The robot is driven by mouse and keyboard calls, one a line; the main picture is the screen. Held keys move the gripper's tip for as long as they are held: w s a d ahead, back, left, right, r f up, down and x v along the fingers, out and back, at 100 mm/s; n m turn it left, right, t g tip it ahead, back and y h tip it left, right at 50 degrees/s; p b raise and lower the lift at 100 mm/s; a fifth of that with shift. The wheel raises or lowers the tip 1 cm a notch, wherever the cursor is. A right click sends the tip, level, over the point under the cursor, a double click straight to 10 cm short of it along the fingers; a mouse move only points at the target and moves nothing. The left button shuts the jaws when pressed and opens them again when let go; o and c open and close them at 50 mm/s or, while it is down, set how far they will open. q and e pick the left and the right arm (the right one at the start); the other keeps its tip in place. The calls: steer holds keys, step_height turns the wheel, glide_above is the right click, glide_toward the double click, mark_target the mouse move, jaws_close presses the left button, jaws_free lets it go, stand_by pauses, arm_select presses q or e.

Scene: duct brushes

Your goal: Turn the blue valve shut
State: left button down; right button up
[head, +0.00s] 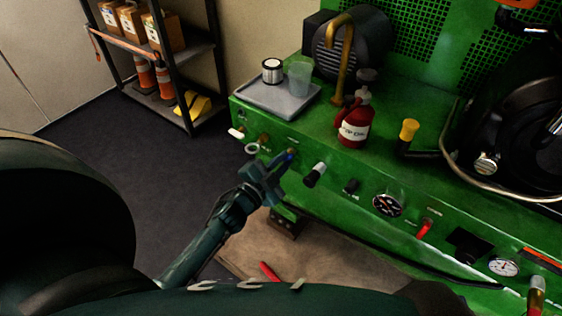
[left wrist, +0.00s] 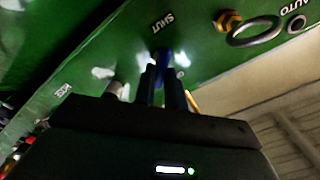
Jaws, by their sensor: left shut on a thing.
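The blue valve handle (head: 291,154) is on the front panel of the green machine, left of a black knob. In the head view only a small blue part shows beyond my gripper. My left gripper (head: 281,163) reaches the panel from below left and is shut on the blue handle. In the left wrist view the blue handle (left wrist: 163,62) shows between the two dark fingers (left wrist: 162,82), close to the panel. The word SHUT is printed on the panel just beyond it. The fingers hide much of the handle. My right gripper is not in view.
A red oil bottle (head: 355,125) and a grey tray (head: 278,99) stand on top. The dark floor to the left is clear up to a shelf (head: 163,50).

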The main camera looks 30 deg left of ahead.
arm_select(q)
steer(key=m, duration=0.4)
steer(key=shift+f+m+b, duration=0.15)
steer(key=shift+m+b, duration=0.15)
steer(key=shift+b, duration=0.1)
steer(key=shift+f+m+b, duration=0.1)
steer(key=shift+m+b, duration=0.35)
steer(key=shift+m, duration=1.45)
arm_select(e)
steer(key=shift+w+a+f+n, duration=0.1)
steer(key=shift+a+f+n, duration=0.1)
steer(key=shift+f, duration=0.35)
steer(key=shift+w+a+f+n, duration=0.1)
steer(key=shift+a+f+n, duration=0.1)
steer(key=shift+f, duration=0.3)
arm_select(q)
steer(key=c, duration=1.5)
jaws_free()
steer(key=shift+o, duration=0.2)
steer(key=s+a, duration=0.1)
steer(key=s, duration=1.2)
steer(key=shift+a, duration=0.35)
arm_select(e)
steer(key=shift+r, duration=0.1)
